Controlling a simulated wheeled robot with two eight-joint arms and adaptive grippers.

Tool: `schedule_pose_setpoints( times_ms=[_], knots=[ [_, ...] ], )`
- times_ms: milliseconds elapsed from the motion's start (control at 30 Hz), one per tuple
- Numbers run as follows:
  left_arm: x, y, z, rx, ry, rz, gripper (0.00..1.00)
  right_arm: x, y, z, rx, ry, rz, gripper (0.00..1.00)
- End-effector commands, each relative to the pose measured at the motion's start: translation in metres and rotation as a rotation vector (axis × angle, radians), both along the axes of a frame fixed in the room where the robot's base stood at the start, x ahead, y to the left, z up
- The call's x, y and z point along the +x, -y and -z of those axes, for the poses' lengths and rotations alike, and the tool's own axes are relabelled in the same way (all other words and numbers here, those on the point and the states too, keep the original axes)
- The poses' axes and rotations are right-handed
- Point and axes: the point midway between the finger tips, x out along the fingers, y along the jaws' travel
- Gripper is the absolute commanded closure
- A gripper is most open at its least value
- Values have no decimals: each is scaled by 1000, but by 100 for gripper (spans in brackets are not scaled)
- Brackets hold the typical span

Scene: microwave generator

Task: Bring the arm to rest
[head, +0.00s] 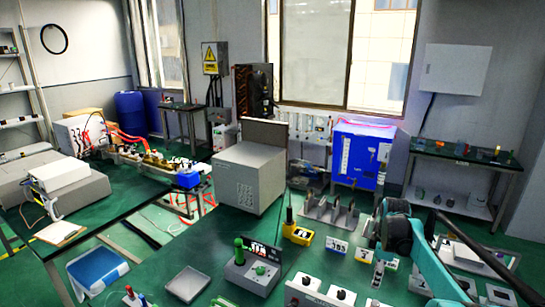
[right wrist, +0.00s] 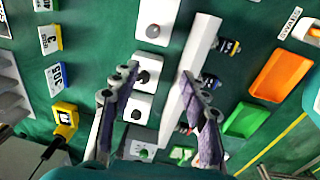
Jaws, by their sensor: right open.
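My right arm comes in from the lower right of the head view, teal with a black joint. My right gripper (head: 379,272) hangs over the green bench top, above the row of white knob modules. In the right wrist view my right gripper (right wrist: 160,78) is open, its two fingers well apart. Nothing is held between them. My left gripper is not in view.
A large grey box (head: 248,178) stands at the bench's back. A yellow meter (head: 298,235), a metal rack (head: 330,214) and numbered blocks (head: 337,246) are left of the gripper. Orange (right wrist: 274,76) and green (right wrist: 246,120) trays lie right in the wrist view. Bare bench shows around the grey tray (head: 187,283).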

Motion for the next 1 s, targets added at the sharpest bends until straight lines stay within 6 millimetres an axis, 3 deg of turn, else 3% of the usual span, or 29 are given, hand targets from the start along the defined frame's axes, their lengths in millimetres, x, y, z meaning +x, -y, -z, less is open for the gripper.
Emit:
schedule_pose_setpoints(
  times_ms=[100, 200, 400, 567, 700, 833, 1000],
  knots=[
    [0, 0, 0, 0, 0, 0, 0, -34, -37, -31, 0, 77, 137, 55],
    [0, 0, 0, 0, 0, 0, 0, -64, -64, -48, 14, 146, 260, 55],
    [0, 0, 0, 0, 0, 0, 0, -131, -112, -62, 78, 282, 500, 55],
    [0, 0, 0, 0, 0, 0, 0, -187, -142, -54, 168, 382, 688, 55],
    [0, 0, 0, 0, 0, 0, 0, -228, -162, -35, 259, 447, 833, 55],
    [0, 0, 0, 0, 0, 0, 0, -252, -172, -19, 330, 485, 929, 55],
    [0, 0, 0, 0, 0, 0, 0, -265, -178, -8, 375, 504, 987, 55]
  ],
)
